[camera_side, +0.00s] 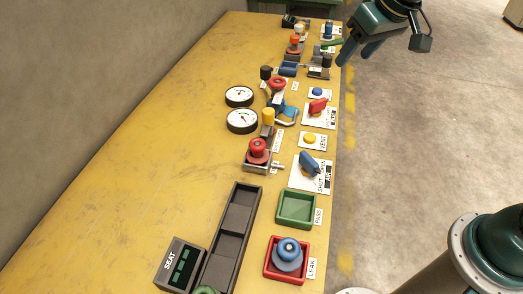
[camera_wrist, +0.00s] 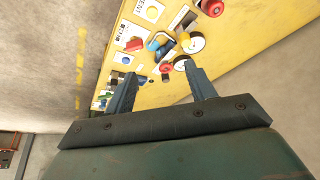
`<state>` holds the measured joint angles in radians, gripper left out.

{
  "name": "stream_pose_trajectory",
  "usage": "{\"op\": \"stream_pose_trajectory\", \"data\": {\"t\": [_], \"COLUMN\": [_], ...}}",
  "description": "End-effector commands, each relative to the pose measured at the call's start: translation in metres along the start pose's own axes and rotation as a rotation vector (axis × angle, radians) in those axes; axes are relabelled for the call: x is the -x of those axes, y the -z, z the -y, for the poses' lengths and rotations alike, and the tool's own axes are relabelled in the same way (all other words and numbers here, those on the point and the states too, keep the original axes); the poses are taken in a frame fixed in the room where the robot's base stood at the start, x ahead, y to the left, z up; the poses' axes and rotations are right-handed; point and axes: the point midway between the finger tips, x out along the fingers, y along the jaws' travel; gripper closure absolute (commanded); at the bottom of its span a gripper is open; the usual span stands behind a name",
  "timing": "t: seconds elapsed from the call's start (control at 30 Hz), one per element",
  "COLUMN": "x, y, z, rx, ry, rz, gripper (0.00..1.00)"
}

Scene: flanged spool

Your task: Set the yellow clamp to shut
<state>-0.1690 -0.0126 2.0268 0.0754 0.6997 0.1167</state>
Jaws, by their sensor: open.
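A yellow knob-topped part (camera_side: 268,117), which looks like the yellow clamp, stands mid-bench between the blue part and the near red knob. Its yellow top also shows small in the wrist view (camera_wrist: 184,38). I cannot tell from these frames whether it is open or shut. My gripper (camera_side: 357,52) is above the bench's far right edge in the side view, well away from the yellow part. In the wrist view my gripper (camera_wrist: 159,75) has its two blue fingers wide apart, with nothing between them.
Two gauges (camera_side: 241,121) stand left of the fittings. A red-knobbed part (camera_side: 257,150) is nearer. Red (camera_side: 318,106) and blue (camera_side: 309,163) handles sit on labelled plates. A green tray (camera_side: 297,208) and red tray (camera_side: 270,274), holding a blue spool (camera_side: 289,252), are in front. The bench's left side is clear.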

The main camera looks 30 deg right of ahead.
Motion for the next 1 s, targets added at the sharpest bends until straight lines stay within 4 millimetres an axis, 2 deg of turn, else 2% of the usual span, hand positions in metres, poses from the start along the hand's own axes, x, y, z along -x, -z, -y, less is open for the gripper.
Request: {"op": "stream_pose_trajectory", "data": {"t": [0.3, 0.6, 0.8, 1.0], "x": [-0.07, -0.14, -0.166, -0.171], "y": [0.044, 0.067, 0.073, 0.074], "z": [0.033, 0.064, 0.076, 0.078], "rx": [0.005, 0.01, 0.012, 0.011], "ry": [-0.004, -0.01, -0.012, -0.013], "rz": [0.023, 0.035, 0.037, 0.037], "gripper": [0.45, 0.45, 0.45, 0.45]}}
